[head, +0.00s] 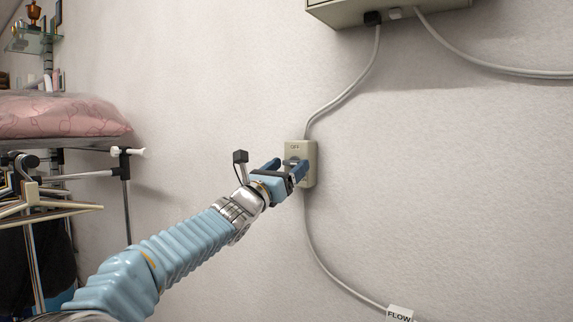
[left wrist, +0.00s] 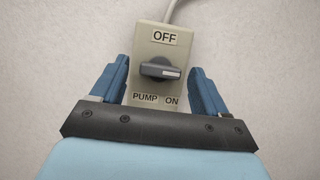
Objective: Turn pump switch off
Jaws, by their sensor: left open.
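The pump switch is a beige box (head: 309,153) on the wall, partly hidden behind my left gripper in the head view. In the left wrist view the box (left wrist: 144,44) carries an "OFF" label at the top and "PUMP" and "ON" labels below. Its dark grey knob (left wrist: 156,70) lies roughly sideways, with a pale mark at its right end. My left gripper (head: 284,168) is open in front of the switch. In the left wrist view its blue fingers (left wrist: 159,72) stand on either side of the knob, with gaps between. My right gripper is not in view.
A grey cable (head: 345,97) runs from the switch up to a wall box (head: 375,10). Another cable (head: 325,268) runs down to a "FLOW" tag (head: 399,313). A clothes rack with hangers (head: 45,208) and a pink cushion (head: 60,117) are at left. The wall around the switch is clear.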

